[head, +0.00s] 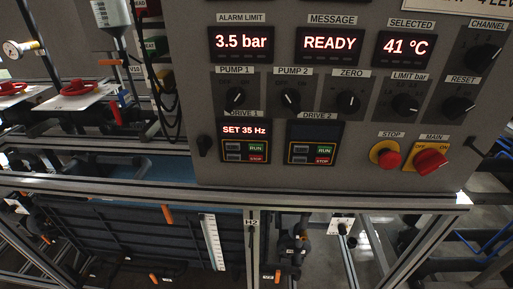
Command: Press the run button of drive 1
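The drive 1 unit (244,142) is on the lower left of the grey control panel, under its "DRIVE 1" label. Neither of my grippers shows in the head view.
Above are displays reading "3.5 bar", "READY" and "41 °C", and several black knobs. A red emergency stop (388,158) and a red main switch (431,159) are at the lower right. A metal frame rail (300,196) runs below the panel. Black cables (160,100) hang at left.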

